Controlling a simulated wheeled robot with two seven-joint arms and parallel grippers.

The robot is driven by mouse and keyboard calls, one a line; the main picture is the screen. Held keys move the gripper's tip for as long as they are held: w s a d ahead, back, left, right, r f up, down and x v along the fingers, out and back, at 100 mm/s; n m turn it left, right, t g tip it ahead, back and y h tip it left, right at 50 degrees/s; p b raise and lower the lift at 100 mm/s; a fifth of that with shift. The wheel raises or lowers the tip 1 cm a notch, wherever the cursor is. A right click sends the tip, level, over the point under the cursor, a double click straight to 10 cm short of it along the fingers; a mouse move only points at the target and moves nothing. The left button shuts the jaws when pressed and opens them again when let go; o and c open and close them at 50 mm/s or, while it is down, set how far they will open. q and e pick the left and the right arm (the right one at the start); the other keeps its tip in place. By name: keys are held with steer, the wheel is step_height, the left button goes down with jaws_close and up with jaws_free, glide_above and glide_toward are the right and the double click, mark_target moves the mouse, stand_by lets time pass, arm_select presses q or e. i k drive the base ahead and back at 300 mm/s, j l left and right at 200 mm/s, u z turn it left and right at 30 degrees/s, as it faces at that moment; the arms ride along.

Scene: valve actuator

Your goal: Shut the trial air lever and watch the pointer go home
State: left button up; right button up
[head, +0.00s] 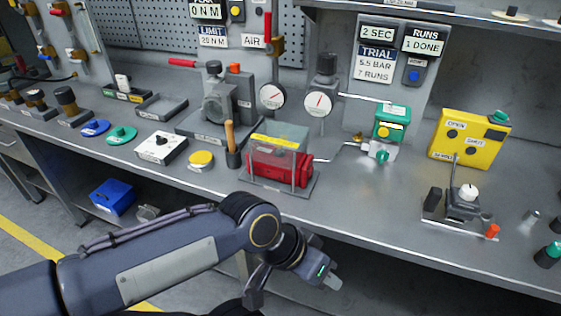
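A red lever (268,24) stands upright on a brass valve (277,46), beside a sign reading AIR (252,43) at the top. I cannot tell for sure that it is the trial air lever. Two white dial gauges stand mid-bench: the left gauge (271,96) has a slanted red pointer, and the right gauge (319,102) has a near-upright one. A trial sign (376,65) reads 5.5 BAR, 7 RUNS. My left gripper (293,291) is open and empty, in front of the bench edge, away from the lever. My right gripper is not in view.
A red unit under a clear cover (277,158) stands near the front edge. A wooden-handled tool (230,137) stands upright beside it. A green actuator (391,123) and a yellow box (468,137) are to the right. The counter (400,205) is clear at front centre-right.

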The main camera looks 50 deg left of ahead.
mark_target(269, 48)
steer(key=u, duration=1.75)
